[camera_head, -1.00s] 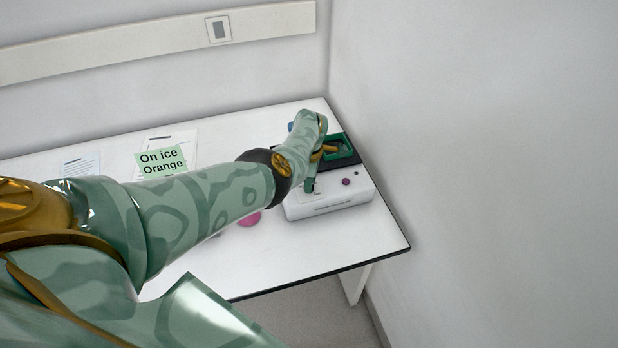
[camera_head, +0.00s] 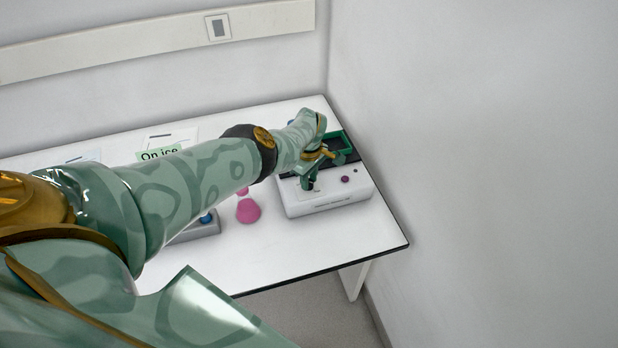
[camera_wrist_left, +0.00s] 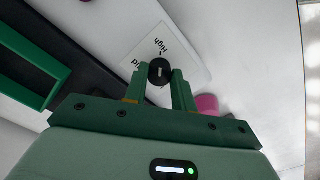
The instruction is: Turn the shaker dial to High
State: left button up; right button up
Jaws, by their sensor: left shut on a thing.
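The shaker (camera_head: 328,201) is a white box with a dark top and a green tray frame (camera_head: 341,142), near the right end of the table. In the left wrist view its black round dial (camera_wrist_left: 159,72) has a light pointer line and sits on a white label (camera_wrist_left: 172,48) reading "High", with another word partly hidden. My left gripper (camera_wrist_left: 159,80) is shut on the dial, one finger on each side. In the head view my left gripper (camera_head: 309,185) reaches down onto the shaker's front left, hiding the dial. My right gripper is not in view.
A magenta button (camera_head: 345,179) is on the shaker's front right. A pink object (camera_head: 248,210) and a grey device (camera_head: 199,230) with a blue knob stand left of the shaker. A green "On ice" note (camera_head: 160,153) is partly hidden by my arm. A wall is close on the right.

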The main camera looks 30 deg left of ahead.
pick_arm(q)
jog(key=o, duration=1)
notch_tip(320, 180, up, 16)
jog(key=p, duration=1.4)
jog(key=shift+r, duration=0.2)
